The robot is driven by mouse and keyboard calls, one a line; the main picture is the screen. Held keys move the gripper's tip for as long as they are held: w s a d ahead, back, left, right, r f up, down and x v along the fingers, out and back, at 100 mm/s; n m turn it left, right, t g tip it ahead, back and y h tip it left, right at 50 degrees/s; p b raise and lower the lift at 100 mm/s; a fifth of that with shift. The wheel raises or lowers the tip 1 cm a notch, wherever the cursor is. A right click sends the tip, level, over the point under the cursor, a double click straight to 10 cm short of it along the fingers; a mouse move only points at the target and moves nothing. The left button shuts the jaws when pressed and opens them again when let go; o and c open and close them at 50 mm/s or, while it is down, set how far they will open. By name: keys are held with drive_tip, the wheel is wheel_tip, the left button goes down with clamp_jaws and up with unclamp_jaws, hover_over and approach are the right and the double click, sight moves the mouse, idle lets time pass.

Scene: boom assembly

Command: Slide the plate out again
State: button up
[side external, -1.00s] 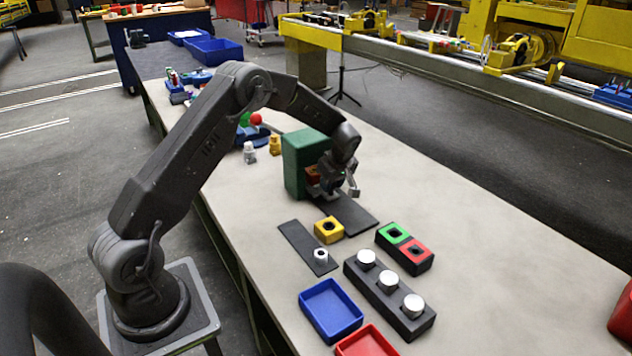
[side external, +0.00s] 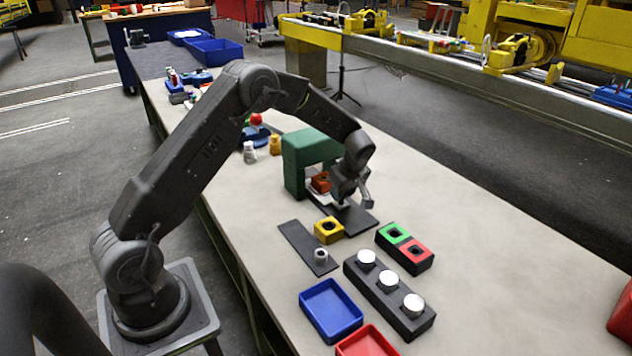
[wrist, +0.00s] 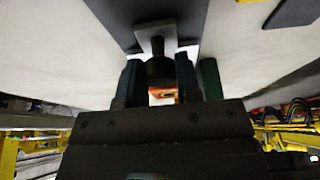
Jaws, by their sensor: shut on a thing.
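A light plate (side external: 318,196) lies low at the opening of the green arch (side external: 294,165), partly hidden by my gripper. An orange-red block (side external: 321,182) sits at its arch end. My gripper (side external: 346,199) is in front of the opening, over the dark mat (side external: 362,218). In the wrist view, my gripper (wrist: 159,78) is shut on a dark round knob (wrist: 160,70), with the pale plate end (wrist: 155,33) beyond it. Something orange (wrist: 163,93) shows between the fingers, and a green upright (wrist: 210,78) stands beside the right finger.
A yellow block (side external: 328,230) with a hole stands near the mat's front corner. A dark strip with a grey nut (side external: 320,255), a green-and-red block pair (side external: 404,247) and a black rack with silver cylinders (side external: 388,285) lie nearer. The table right of the mat is clear.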

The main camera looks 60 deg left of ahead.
drive_tip(key=shift+d, duration=4.15)
drive_tip(key=o, duration=0.8)
drive_tip(key=shift+r, duration=0.15)
wheel_tip(320, 180, up, 8)
